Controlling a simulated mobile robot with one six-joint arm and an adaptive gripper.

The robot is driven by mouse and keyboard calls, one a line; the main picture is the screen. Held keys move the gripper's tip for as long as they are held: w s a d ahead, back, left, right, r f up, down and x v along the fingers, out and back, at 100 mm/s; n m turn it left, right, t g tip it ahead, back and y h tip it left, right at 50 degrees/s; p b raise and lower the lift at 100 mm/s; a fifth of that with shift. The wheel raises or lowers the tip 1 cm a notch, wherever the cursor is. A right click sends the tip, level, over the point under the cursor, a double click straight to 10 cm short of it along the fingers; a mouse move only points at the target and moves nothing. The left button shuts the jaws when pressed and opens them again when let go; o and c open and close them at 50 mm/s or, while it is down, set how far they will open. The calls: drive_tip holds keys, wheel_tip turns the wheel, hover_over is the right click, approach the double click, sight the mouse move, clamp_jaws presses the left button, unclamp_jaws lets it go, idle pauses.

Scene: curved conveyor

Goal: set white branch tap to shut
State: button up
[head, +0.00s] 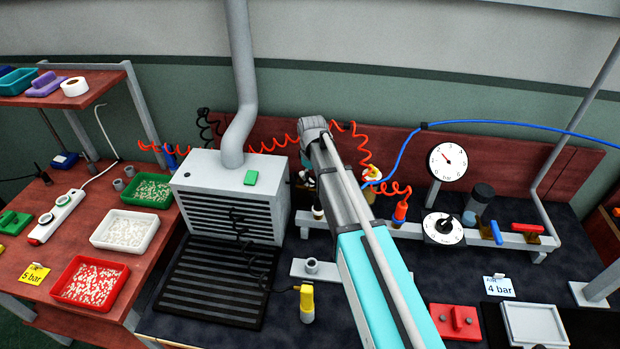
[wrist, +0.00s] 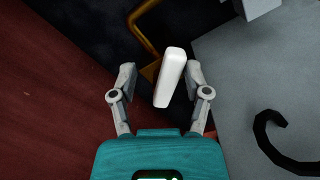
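The white tap handle (wrist: 170,78) shows in the wrist view as a smooth white lever. It lies between the two fingers of my gripper (wrist: 160,72) and points roughly along them. The gripper is open, with a clear gap at the left finger and a smaller one at the right. A brass part (wrist: 150,70) shows beside the handle, and a bent brass pipe (wrist: 147,20) rises above it. In the head view my arm covers most of this spot, and I cannot make out the fingertips there.
A grey vented box (head: 235,200) with a thick duct stands just left of my arm. A blue tap (head: 495,232) and a red tap (head: 527,228) sit on the rail at right, near a round dial (head: 443,228) and gauge (head: 447,162). Coiled red hoses (head: 270,145) hang nearby.

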wheel_tip(320, 180, up, 14)
drive_tip(key=w+d+n+p, duration=0.15)
drive_tip(key=n+p, duration=0.45)
drive_tip(key=p, duration=0.8)
drive_tip(key=s+d+m, duration=0.5)
drive_tip(key=s+m, duration=0.2)
drive_tip(key=s, duration=0.5)
drive_tip(key=s+d+m, duration=0.6)
drive_tip(key=s+m, duration=0.2)
drive_tip(key=s, duration=0.3)
drive_tip(key=shift+s+d+r, duration=0.25)
drive_tip(key=shift+s+d, duration=0.05)
drive_tip(key=shift+s, duration=0.1)
idle(0.5)
